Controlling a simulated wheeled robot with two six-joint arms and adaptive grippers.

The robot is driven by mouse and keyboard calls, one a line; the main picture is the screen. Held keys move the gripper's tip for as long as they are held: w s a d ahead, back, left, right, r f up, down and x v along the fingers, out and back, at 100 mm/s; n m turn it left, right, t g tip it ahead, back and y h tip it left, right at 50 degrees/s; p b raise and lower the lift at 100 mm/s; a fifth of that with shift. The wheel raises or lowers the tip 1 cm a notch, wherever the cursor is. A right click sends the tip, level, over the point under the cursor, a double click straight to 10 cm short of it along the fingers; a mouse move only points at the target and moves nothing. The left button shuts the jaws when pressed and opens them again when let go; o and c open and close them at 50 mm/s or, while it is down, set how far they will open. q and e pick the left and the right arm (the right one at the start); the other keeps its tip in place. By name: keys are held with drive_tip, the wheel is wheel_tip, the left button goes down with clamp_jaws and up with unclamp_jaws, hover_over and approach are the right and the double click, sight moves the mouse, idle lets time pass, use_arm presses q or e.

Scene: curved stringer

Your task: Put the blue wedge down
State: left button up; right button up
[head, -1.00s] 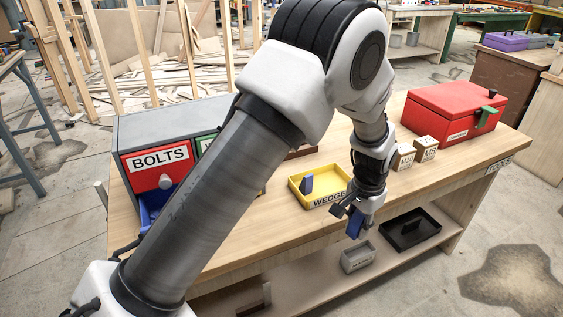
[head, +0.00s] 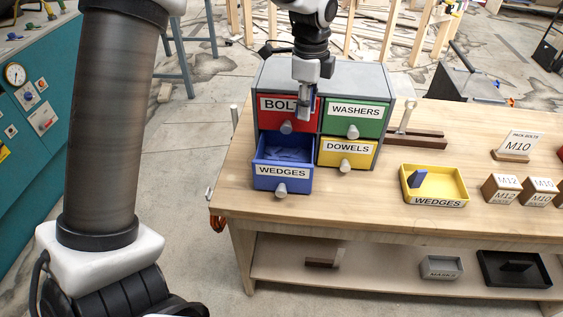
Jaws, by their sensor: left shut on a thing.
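My left gripper (head: 303,108) points down in front of the red BOLTS drawer (head: 272,104), above the open WEDGES drawer. It is shut on a blue wedge (head: 297,122), which is small and partly hidden by the fingers. The blue WEDGES drawer (head: 270,182) is pulled out at the cabinet's lower left, with blue pieces inside. A yellow tray (head: 448,198) labelled WEDGES stands on the bench to the right, and another blue wedge (head: 417,178) stands in it. My right gripper is not in view.
The grey cabinet (head: 350,80) also has a green WASHERS drawer (head: 352,119) and a yellow DOWELS drawer (head: 347,152), both shut. Wooden blocks (head: 501,190) stand right of the tray. The bench top (head: 370,212) is clear between cabinet and tray.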

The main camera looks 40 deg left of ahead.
use_arm(q)
drive_tip(key=shift+s+a+r+m, duration=0.1)
drive_tip(key=shift+s+a+m, duration=0.15)
drive_tip(key=shift+a+m, duration=0.4)
drive_tip(key=f+p, duration=0.1)
drive_tip(key=f, duration=0.7)
drive_tip(key=f+p, duration=0.1)
drive_tip(key=f, duration=0.7)
drive_tip(key=shift+d+f, duration=0.2)
drive_tip(key=shift+f, duration=0.1)
drive_tip(key=shift+w+f, duration=0.2)
drive_tip(key=shift+s+f, duration=0.15)
drive_tip(key=shift+f, duration=0.05)
drive_tip(key=shift+f, duration=0.4)
drive_tip(key=o, duration=0.6)
drive_tip(key=shift+o, duration=0.2)
drive_tip(key=shift+r, duration=0.1)
